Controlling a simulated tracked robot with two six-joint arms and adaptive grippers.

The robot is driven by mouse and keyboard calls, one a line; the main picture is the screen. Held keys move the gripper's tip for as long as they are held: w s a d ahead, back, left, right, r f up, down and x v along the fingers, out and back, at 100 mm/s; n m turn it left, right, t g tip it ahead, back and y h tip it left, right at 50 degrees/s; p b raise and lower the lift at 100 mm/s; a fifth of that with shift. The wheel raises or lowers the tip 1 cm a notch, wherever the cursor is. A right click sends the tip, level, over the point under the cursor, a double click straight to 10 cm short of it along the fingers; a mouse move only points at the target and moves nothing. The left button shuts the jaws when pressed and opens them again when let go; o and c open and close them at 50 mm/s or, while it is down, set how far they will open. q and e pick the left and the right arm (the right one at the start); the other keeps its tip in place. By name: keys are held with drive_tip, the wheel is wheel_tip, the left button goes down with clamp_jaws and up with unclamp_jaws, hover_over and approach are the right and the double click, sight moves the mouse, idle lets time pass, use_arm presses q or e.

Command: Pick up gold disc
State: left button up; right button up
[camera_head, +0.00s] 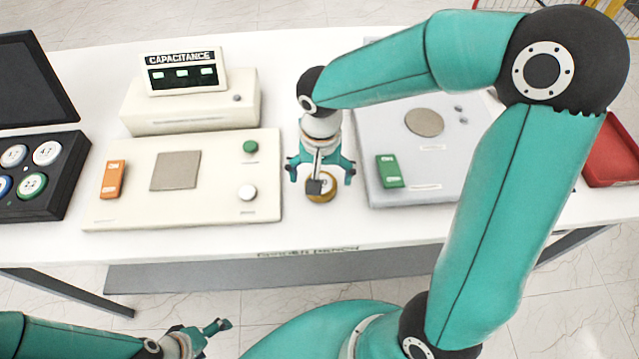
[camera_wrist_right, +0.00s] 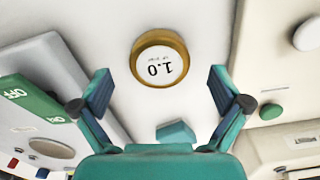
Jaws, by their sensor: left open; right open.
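The gold disc (camera_head: 321,188) lies on the white table between the two panels, partly hidden by my right gripper in the head view. In the right wrist view the gold disc (camera_wrist_right: 159,57) has a gold rim and a white face marked "1.0". My right gripper (camera_head: 321,178) points down over the disc. In the right wrist view its fingers (camera_wrist_right: 160,82) are spread wide, with the disc just beyond the tips and roughly centred between them. It is open and empty. My left gripper (camera_head: 215,338) is open and empty, low at the bottom left, away from the table top.
A cream panel (camera_head: 125,212) with an orange switch, grey plate and buttons stands left of the disc. A grey panel (camera_head: 385,110) with a green switch stands right. A capacitance display (camera_head: 182,72), a black case (camera_head: 50,205) of discs and a red tray (camera_head: 610,165) are further out.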

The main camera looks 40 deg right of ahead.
drive_tip(key=shift+w+f, duration=0.1)
drive_tip(key=shift+f, duration=1.15)
drive_tip(key=c, duration=1.5)
